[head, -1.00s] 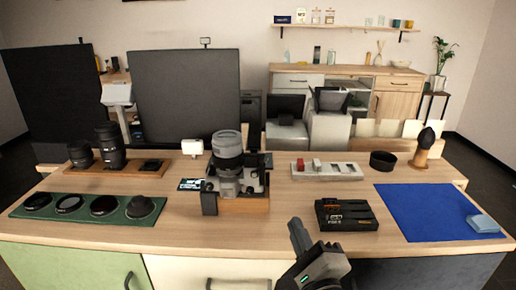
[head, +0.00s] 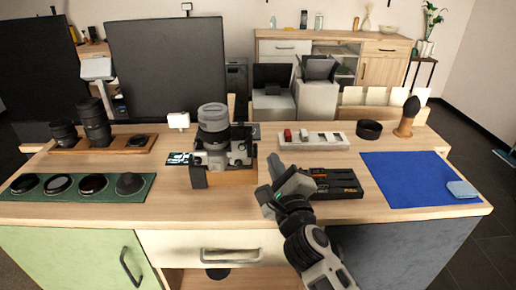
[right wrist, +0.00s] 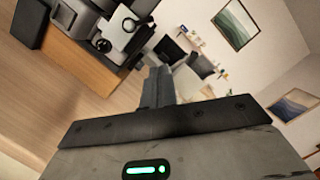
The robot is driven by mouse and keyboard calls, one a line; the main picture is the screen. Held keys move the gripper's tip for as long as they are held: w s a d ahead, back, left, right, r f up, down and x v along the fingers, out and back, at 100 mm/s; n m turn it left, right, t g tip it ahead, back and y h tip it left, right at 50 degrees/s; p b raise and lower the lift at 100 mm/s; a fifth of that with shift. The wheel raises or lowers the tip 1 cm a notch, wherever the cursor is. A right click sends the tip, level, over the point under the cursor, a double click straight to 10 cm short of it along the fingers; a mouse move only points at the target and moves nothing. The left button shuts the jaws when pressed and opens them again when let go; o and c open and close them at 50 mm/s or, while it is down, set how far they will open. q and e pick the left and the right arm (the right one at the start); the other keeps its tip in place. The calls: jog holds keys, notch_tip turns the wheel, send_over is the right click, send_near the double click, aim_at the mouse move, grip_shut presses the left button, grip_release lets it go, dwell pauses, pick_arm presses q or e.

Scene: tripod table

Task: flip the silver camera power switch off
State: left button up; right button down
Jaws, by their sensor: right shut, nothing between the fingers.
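The silver camera (head: 240,152), with a large lens pointing up, sits on a wooden block (head: 232,178) near the middle of the table. It also shows at the upper left of the right wrist view (right wrist: 88,22), with round dials on its body. I cannot tell which small part is the power switch. My right gripper (head: 273,168) is shut and empty, just right of the camera and apart from it. Its closed fingers (right wrist: 157,86) point away in the right wrist view. My left gripper is not in view.
A black battery tray (head: 335,183) lies right of my gripper, and a pale tray with small blocks (head: 312,139) behind. A blue mat (head: 410,178) covers the right side. A green mat with filters (head: 75,187) lies left. Bare wood lies in front of the camera.

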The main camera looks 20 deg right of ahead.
aim_at(247, 142)
pick_arm(q)
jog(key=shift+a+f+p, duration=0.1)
jog(key=shift+p, duration=0.25)
pick_arm(e)
jog(key=shift+w+a+r, duration=1.3)
jog(key=shift+a, duration=0.25)
